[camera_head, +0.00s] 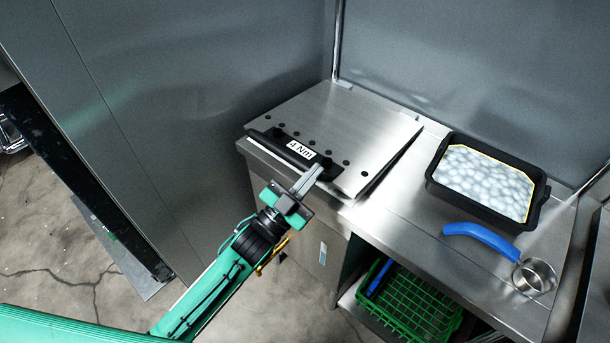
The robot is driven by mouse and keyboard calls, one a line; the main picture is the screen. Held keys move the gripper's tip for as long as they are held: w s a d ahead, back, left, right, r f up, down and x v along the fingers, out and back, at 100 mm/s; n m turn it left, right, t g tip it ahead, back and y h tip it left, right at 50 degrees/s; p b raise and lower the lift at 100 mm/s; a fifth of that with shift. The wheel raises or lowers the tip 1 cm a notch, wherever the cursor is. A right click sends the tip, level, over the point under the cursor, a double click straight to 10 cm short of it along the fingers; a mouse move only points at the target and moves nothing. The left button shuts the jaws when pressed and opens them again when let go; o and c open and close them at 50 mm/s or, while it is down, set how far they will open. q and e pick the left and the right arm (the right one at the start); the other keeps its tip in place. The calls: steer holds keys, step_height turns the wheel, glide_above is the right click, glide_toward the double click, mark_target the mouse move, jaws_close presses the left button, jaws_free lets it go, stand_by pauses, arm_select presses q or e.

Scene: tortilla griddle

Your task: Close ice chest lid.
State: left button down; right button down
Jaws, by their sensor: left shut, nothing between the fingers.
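The ice chest lid (345,125) is a flat steel plate with black bolts and a black handle bar (278,144) along its front edge, marked "4 Nm". It lies nearly flat on the steel counter, with a dark gap showing along its right side. I cannot tell if it is fully seated. My left gripper (314,174) is at the right end of the handle, its fingers shut and empty, at or touching the front edge of the lid. My right gripper is not in view.
A black tub of ice or white lumps (486,182) stands on the counter at right. A ladle with a blue handle (480,236) lies in front of it. A green crate (410,305) sits on a shelf below. Steel walls (190,90) close off the back and left.

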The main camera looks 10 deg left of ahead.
arm_select(q)
steer(key=shift+w+a+f, duration=0.15)
steer(key=shift+w+f, duration=0.1)
steer(key=shift+f, duration=0.45)
